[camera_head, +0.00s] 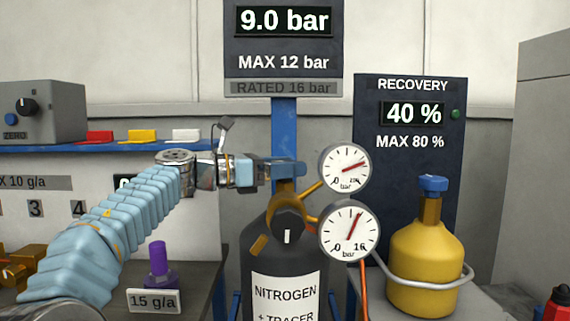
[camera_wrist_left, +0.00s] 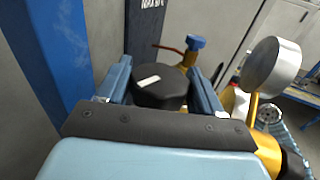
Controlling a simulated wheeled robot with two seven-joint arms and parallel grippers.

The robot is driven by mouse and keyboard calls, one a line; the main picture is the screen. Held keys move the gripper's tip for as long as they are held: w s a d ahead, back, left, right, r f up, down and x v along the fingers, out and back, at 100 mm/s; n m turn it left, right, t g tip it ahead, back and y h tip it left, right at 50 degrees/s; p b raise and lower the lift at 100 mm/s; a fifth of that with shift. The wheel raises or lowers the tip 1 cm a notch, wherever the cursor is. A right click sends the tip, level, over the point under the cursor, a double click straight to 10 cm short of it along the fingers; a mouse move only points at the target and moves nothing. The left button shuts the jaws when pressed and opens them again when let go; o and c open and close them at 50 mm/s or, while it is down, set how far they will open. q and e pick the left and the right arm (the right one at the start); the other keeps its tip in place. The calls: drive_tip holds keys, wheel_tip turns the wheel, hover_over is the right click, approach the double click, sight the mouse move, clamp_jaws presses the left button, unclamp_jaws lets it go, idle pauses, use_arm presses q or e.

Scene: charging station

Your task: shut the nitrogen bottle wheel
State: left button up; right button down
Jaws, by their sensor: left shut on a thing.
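The nitrogen bottle (camera_head: 287,262) stands upright in the middle of the head view, dark grey with a white label. My left gripper (camera_head: 288,170) comes in from the left at the top of its brass valve. In the wrist view, my left gripper's two blue fingers (camera_wrist_left: 162,88) sit on either side of the black round bottle wheel (camera_wrist_left: 160,92), which has a white mark on top. The gripper is shut on this wheel; in the head view the fingers largely hide it. A black knob (camera_head: 288,221) with a white mark faces forward below. My right gripper is out of view.
Two round gauges (camera_head: 344,167) (camera_head: 348,232) stand close to the right of the valve. A blue post (camera_head: 284,125) rises behind, under a sign reading 9.0 bar. A yellow recovery bottle (camera_head: 424,262) stands at right. A purple weight (camera_head: 158,268) sits on the left bench.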

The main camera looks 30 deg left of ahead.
use_arm(q)
drive_tip(key=shift+m+g+h, duration=1)
drive_tip(key=shift+g+h, duration=0.1)
drive_tip(key=o, duration=1)
drive_tip(key=shift+c, duration=0.2)
drive_tip(key=shift+a, duration=0.1)
drive_tip(key=v, duration=1.3)
drive_tip(key=shift+a, duration=0.35)
